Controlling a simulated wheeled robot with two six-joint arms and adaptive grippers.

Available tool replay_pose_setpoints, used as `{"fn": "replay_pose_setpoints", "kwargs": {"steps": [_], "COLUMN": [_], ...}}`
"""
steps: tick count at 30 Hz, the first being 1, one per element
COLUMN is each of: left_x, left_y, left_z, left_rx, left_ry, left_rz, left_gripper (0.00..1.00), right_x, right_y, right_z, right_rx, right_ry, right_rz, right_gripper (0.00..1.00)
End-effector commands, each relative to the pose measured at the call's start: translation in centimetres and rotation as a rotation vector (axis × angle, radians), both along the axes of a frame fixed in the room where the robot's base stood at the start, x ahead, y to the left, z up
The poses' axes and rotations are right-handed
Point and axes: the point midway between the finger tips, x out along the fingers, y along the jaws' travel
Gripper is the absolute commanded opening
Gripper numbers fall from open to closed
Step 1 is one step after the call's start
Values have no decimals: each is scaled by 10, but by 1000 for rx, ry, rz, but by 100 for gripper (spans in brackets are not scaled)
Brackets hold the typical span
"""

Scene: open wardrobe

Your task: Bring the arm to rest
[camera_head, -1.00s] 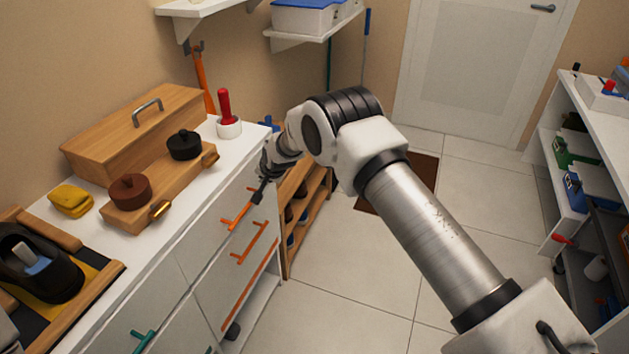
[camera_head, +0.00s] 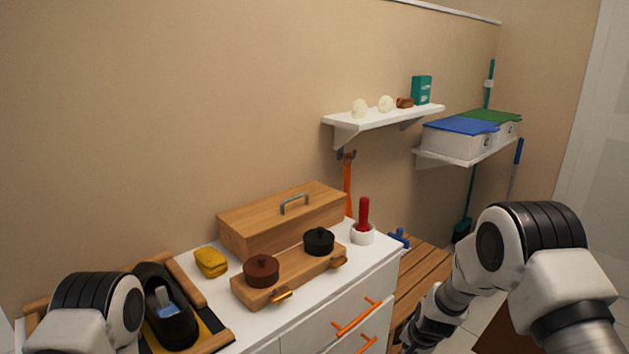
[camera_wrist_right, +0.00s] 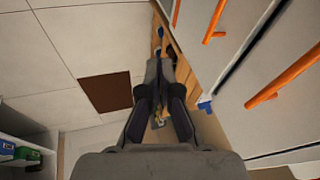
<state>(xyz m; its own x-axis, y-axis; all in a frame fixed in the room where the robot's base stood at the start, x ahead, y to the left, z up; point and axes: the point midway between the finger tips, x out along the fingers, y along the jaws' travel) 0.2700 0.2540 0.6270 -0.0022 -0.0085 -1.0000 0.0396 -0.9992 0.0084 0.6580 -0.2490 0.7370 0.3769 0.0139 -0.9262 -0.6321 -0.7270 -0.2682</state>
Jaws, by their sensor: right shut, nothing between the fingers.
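My right arm comes in from the lower right in the head view, bent at a joint with black bands. My right gripper (camera_head: 412,346) hangs low at the bottom edge, in front of the white drawer cabinet (camera_head: 325,325) and to the right of its orange handles. In the right wrist view my right gripper (camera_wrist_right: 158,88) is shut with nothing between its fingers, apart from the drawer fronts on the right. A link of my left arm shows at the bottom left of the head view; its gripper is out of frame.
On the cabinet top stand a wooden box (camera_head: 250,228), a wooden block with two knobs (camera_head: 290,275), a red-handled tool in a white cup (camera_head: 362,215), a yellow sponge (camera_head: 211,262) and a black shoe (camera_head: 170,310). A wooden rack (camera_head: 418,275) stands beyond. Tiled floor (camera_wrist_right: 75,50) is open.

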Motion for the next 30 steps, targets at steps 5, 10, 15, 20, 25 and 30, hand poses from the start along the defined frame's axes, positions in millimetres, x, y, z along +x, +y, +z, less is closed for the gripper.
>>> {"fn": "replay_pose_setpoints", "kwargs": {"steps": [5,10,15,20,25,30], "left_x": [0,0,0,0,0,0], "left_y": [0,0,0,0,0,0], "left_z": [15,24,25,24,24,24], "left_rx": [0,0,0,0,0,0], "left_ry": [0,0,0,0,0,0], "left_rz": [0,0,0,0,0,0], "left_gripper": [100,100,100,100,100,100], "right_x": [-143,-295,-401,-389,-389,-389], "right_y": [-8,-13,-7,-3,-3,-3], "right_z": [-86,-117,-91,-85,-85,-85], "right_rx": [-50,-92,-100,-144,-144,-144], "right_ry": [256,443,480,362,362,362], "right_rz": [85,279,562,704,704,704], "right_gripper": [0,0,0,0,0,0]}}
